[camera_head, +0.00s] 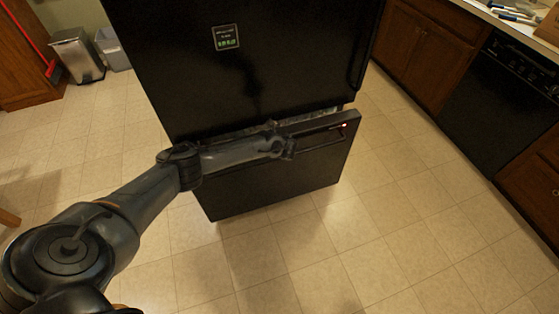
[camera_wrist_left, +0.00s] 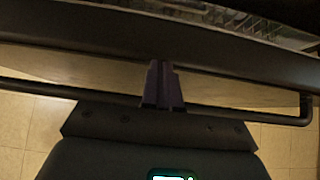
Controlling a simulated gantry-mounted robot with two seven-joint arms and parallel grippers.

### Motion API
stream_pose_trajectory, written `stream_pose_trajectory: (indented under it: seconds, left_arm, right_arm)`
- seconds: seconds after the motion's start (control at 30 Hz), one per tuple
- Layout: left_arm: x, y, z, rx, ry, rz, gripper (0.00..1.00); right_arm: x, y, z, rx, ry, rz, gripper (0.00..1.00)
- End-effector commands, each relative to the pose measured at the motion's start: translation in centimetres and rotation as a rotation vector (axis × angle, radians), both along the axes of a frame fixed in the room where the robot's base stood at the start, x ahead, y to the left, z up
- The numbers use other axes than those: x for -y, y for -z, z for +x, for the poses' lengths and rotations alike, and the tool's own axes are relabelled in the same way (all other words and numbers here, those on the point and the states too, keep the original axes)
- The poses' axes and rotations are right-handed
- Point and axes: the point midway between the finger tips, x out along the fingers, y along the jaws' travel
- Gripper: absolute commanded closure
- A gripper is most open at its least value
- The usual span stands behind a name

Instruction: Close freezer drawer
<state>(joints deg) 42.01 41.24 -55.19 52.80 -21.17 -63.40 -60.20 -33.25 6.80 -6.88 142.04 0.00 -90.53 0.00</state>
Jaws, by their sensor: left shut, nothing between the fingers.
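The black freezer drawer (camera_head: 275,182) sits at the bottom of a black refrigerator (camera_head: 240,70). It is partly open, with a gap along its top showing lighter contents. A bar handle (camera_head: 325,141) runs across its front. In the left wrist view the drawer's dark upper edge (camera_wrist_left: 240,55) crosses the picture, with the handle bar (camera_wrist_left: 245,115) below it. My left gripper (camera_wrist_left: 163,72) is shut and empty, its fingertips overlapping the handle bar; I cannot tell whether they touch it. In the head view my left arm reaches across the drawer front. My right gripper is not in view.
Dark wooden cabinets (camera_head: 425,40) and a black dishwasher (camera_head: 500,100) stand at the right. A metal trash bin (camera_head: 78,57) stands at the far left. Tiled floor (camera_head: 400,230) in front of the drawer is clear.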

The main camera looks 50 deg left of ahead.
Motion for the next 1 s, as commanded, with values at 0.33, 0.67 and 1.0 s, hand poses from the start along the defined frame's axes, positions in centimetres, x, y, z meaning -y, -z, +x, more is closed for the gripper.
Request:
stream_pose_trajectory:
  seconds: [0.33,0.67,1.0]
  left_arm:
    - [-3.6,0.2,1.4,-0.001,0.000,0.001,1.00]
    - [-3.9,0.1,1.5,-0.003,0.001,0.000,1.00]
    - [-3.5,-0.2,1.3,-0.002,0.001,0.000,1.00]
  right_arm:
    - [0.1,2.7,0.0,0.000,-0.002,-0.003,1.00]
    - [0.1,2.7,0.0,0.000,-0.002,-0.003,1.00]
    - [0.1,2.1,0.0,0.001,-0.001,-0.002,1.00]
